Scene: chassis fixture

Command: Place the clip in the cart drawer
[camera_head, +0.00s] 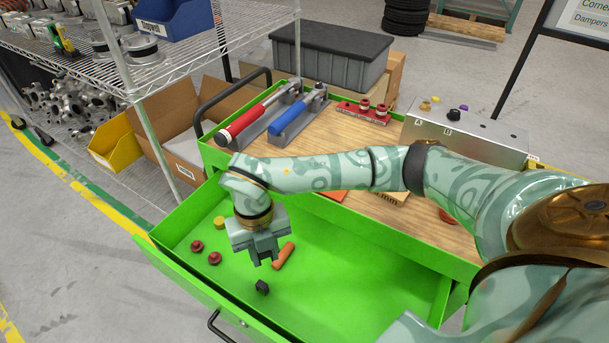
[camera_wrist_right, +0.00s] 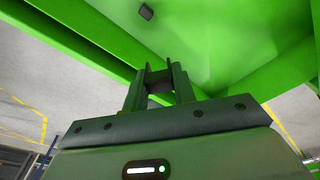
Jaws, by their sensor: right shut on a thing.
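The green cart drawer (camera_head: 345,262) is pulled open below the cart top. My right gripper (camera_head: 265,257) is inside the drawer's outline, pointing down above its floor. In the right wrist view the gripper (camera_wrist_right: 160,72) is shut on a small dark clip (camera_wrist_right: 159,84) between its fingers, mostly hidden by them. Another small black piece (camera_head: 262,287) lies on the drawer floor just in front of the gripper; it also shows in the right wrist view (camera_wrist_right: 146,12). My left gripper is not in view.
Dark red knobs (camera_head: 214,258), a yellow cap (camera_head: 219,222) and an orange stick (camera_head: 284,255) lie in the drawer. The drawer's right part is clear. Red-handled (camera_head: 246,121) and blue-handled (camera_head: 292,116) toggle clamps and a metal box (camera_head: 465,133) stand on the wooden top.

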